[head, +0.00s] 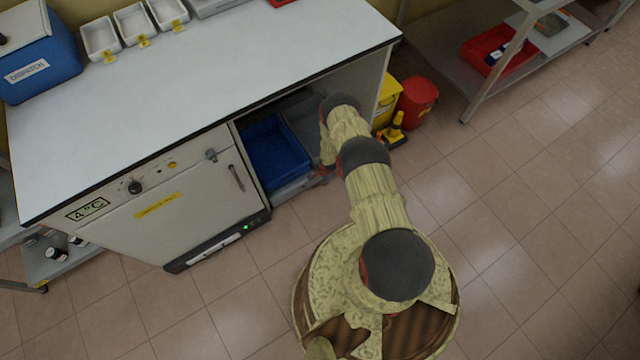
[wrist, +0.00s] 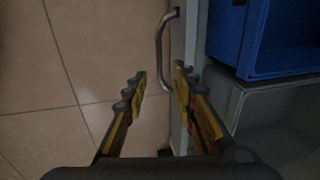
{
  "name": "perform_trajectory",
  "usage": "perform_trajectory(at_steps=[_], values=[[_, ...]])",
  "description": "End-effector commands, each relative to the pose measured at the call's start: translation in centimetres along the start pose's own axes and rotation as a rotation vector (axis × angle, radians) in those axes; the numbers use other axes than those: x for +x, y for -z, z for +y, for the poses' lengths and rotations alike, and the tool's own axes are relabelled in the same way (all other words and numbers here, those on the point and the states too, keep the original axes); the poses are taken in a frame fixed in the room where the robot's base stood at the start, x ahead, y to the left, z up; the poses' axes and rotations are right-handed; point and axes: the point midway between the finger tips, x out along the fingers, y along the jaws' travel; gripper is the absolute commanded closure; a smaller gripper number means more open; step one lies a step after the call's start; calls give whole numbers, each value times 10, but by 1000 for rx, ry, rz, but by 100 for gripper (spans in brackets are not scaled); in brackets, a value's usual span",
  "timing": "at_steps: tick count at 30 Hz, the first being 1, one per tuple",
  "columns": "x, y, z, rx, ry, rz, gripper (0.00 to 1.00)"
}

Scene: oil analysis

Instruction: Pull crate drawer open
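A blue crate (head: 272,155) sits low in the open bay under the white counter, behind a pale drawer front (head: 292,187). In the wrist view, the blue crate (wrist: 285,40) is at the upper right, beside a grey bin (wrist: 262,110). A curved metal handle (wrist: 161,45) stands out from the pale front panel (wrist: 187,35). My gripper (wrist: 160,74) is open and empty, its fingers pointing toward the handle. The handle appears just beyond the fingertips; I cannot tell if they touch. In the head view, my arm hides most of the gripper and handle.
A fridge door (head: 185,205) marked 4°C is left of the bay. A yellow bin (head: 388,97), a red bin (head: 417,98) and a yellow wet-floor-type item (head: 395,130) stand right of the counter. The tiled floor in front is clear.

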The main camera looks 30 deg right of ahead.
Motion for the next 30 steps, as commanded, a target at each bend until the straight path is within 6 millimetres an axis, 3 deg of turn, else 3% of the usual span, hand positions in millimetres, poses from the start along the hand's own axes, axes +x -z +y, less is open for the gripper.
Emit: perform_trajectory(at_steps=[9,15,30], values=[[47,-1,3,1,-3,0,73],[68,0,2,0,-2,0,73],[76,0,2,0,-3,1,73]])
